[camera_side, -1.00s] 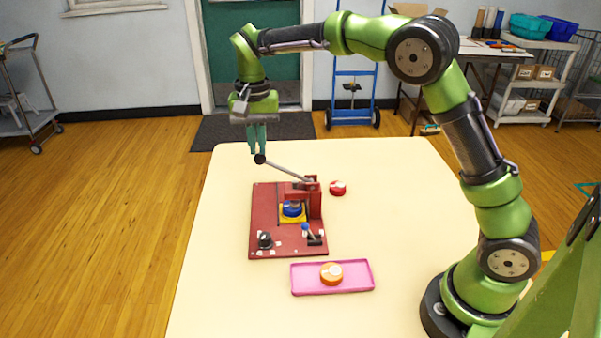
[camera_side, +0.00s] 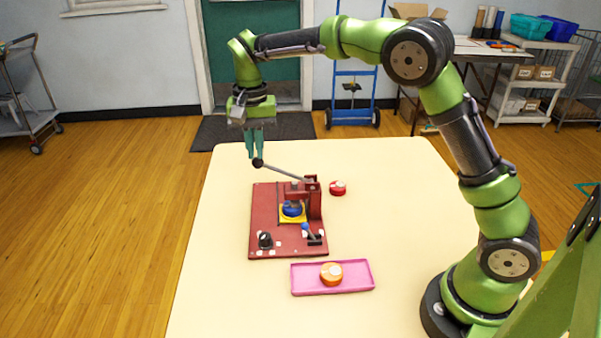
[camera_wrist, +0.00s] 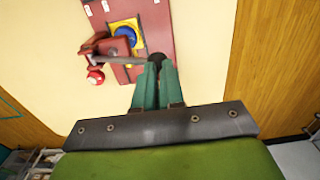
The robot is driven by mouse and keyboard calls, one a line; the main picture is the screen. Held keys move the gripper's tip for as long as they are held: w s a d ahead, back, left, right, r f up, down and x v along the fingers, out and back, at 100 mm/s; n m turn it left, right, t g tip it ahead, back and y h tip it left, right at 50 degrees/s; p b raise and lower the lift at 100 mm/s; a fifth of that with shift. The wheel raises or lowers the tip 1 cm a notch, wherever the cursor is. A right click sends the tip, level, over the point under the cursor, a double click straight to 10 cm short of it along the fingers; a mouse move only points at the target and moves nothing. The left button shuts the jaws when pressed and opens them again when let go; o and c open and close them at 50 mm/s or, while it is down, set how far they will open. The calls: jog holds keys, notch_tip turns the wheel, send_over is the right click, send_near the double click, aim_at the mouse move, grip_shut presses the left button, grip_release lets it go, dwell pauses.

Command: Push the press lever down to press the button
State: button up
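The red button press (camera_side: 262,222) stands on the cream table. Its grey lever (camera_side: 286,171) reaches up and left from the red post, ending in a black knob (camera_side: 258,163). A blue button part (camera_side: 292,209) sits on a yellow square under the press head; it also shows in the wrist view (camera_wrist: 125,37). My gripper (camera_side: 254,157) points down at the knob, its green fingertips touching or nearly touching it. In the wrist view the fingers (camera_wrist: 158,72) are close together, and the black knob (camera_wrist: 157,58) shows just past their tips. Nothing is clearly held between them.
A pink tray (camera_side: 361,276) with an orange-and-white button (camera_side: 331,274) lies in front of the press. A red-and-white button (camera_side: 338,188) lies right of the post. The press base also carries a black knob (camera_side: 265,240) and a small blue-tipped lever (camera_side: 306,228). The table's left side is clear.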

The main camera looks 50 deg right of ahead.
jog(key=shift+w+a+f, duration=0.15)
jog(key=shift+f, duration=0.4)
jog(key=shift+w+a+f, duration=0.15)
jog(key=shift+f, duration=0.4)
dwell(0.9)
jog(key=shift+w+a+f, duration=0.15)
jog(key=shift+f, duration=0.45)
dwell(0.6)
jog(key=shift+f, duration=0.2)
dwell(0.5)
notch_tip(320, 180, up, 9)
jog(key=shift+f, duration=0.2)
dwell(0.7)
jog(key=shift+w, duration=0.1)
dwell(0.4)
